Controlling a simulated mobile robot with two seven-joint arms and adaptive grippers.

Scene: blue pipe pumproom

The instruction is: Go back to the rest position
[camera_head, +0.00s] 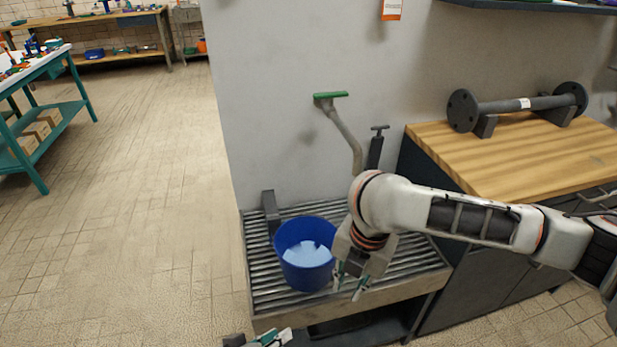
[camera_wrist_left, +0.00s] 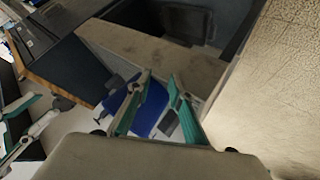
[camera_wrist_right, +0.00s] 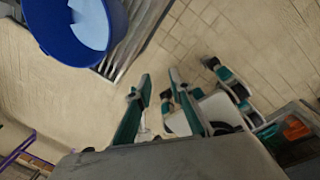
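My right arm reaches in from the right in the head view. My right gripper (camera_head: 348,290) points down in front of the right side of a blue bucket (camera_head: 284,243). Its two fingers are apart with nothing between them in the right wrist view (camera_wrist_right: 157,84). The bucket also shows there at the upper left (camera_wrist_right: 45,40), apart from the fingers. My left gripper (camera_head: 262,340) only just shows at the bottom edge of the head view, below the grate's front edge. In the left wrist view its fingers (camera_wrist_left: 160,80) are apart and empty.
The bucket, with light blue inside, stands on a slatted metal grate (camera_head: 262,290). A wooden bench (camera_head: 480,165) at right bears a grey flanged pipe (camera_head: 510,105). Open tiled floor (camera_head: 130,200) lies left.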

